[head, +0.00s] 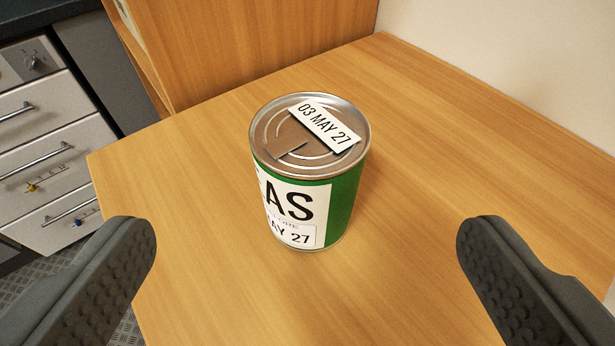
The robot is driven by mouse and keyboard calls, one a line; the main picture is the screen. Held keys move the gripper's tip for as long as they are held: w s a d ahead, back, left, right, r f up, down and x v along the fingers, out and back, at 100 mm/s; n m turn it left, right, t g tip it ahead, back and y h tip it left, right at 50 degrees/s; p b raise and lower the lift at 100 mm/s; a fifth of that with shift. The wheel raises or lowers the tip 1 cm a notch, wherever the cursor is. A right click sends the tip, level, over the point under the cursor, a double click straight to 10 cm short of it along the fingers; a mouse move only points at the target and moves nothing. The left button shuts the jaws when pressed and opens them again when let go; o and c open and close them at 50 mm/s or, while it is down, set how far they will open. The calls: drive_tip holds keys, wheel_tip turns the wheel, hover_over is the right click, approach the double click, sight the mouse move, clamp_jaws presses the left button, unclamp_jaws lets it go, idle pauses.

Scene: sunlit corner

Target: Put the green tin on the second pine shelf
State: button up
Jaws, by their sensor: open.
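The green tin (341,205) stands upright on a wooden surface (420,120) in the middle of the head view. It has a silver lid with a white label reading "03 MAY 27" and a white side label showing "AS" in large letters. My gripper (308,250) is open and empty, with one dark padded finger at the lower left and one at the lower right. The tin is between and beyond the fingertips, with wide gaps on both sides. I cannot tell whether the wooden surface is one of the pine shelves.
A wooden upright panel (260,45) stands behind the tin, with an open side at its left. A pale wall (520,60) is at the upper right. Metal drawers (40,150) with bar handles are at the left, above a patterned metal floor. The wooden surface around the tin is clear.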

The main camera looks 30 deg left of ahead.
sight(310, 127)
drive_tip(key=x, duration=0.8)
drive_tip(key=shift+w+a+f, duration=0.15)
drive_tip(key=shift+w+a, duration=0.05)
drive_tip(key=shift+w, duration=0.1)
drive_tip(key=shift+x, duration=2.7)
drive_tip(key=shift+d, duration=0.15)
drive_tip(key=c, duration=1.5)
